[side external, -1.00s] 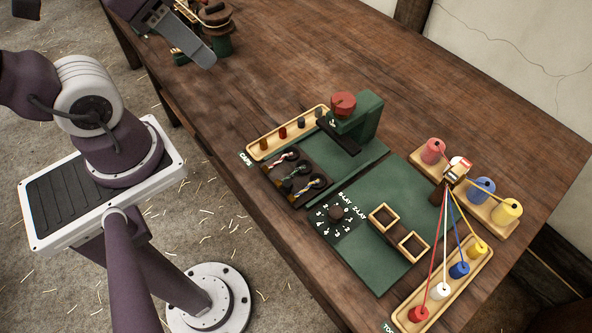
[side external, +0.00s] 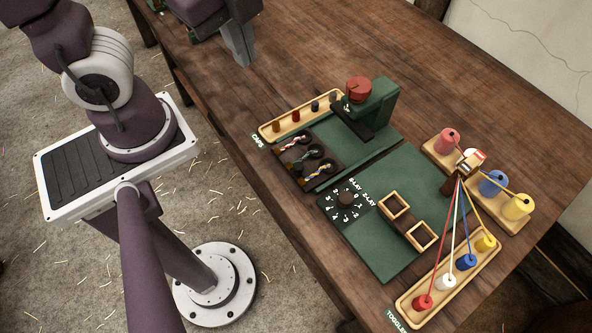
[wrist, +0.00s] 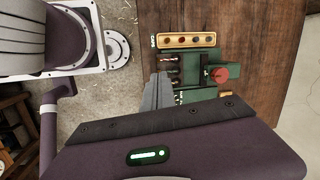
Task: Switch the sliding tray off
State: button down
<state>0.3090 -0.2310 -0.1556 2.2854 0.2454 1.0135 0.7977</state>
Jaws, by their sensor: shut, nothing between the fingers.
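No part is labelled as the sliding tray. One candidate is the brown bar with two square wooden frames (side external: 408,219) on the green base plate (side external: 377,250). Another is the dark tray with three short rope pieces (side external: 318,185), left of it in the side view; it also shows in the wrist view (wrist: 174,82). A dark dial (side external: 345,199), with numbers and lay labels around it, sits beside the frames. My gripper (side external: 246,62) is shut and empty, pointing down above the table, away from these parts. In the wrist view its fingers (wrist: 161,76) partly cover the scene near the dark tray.
A green stand with a red knob (side external: 359,89) rises behind the dark tray. A wooden caps tray (side external: 264,130) lies beside it. Spools (side external: 491,184) and the toggles tray (side external: 401,304), linked by taut coloured strands, stand at the right. The table's back middle is bare.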

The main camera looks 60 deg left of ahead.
jog(key=s+d+f+m+y, duration=0.1)
jog(key=d+f+m, duration=0.4)
jog(key=m, duration=0.6)
jog(key=s+d+f+m+y, duration=0.1)
jog(key=d+f+m, duration=0.4)
jog(key=m, duration=0.6)
jog(key=s+d+f+m+t+y, duration=0.1)
jog(key=d+f+m, duration=0.4)
jog(key=m, duration=0.7)
notch_tip(320, 180, down, 3)
jog(key=shift+s+d+r+y, duration=0.15)
jog(key=shift+s+d+y, duration=0.1)
jog(key=shift+y, duration=0.55)
jog(key=shift+a, duration=0.1)
jog(key=x, duration=0.9)
jog(key=shift+a, duration=0.1)
jog(key=w+a, duration=0.1)
jog(key=w+f, duration=0.1)
jog(key=w, duration=0.1)
jog(key=shift+a, duration=0.35)
jog(key=shift+w+a, duration=0.15)
jog(key=shift+w, duration=0.25)
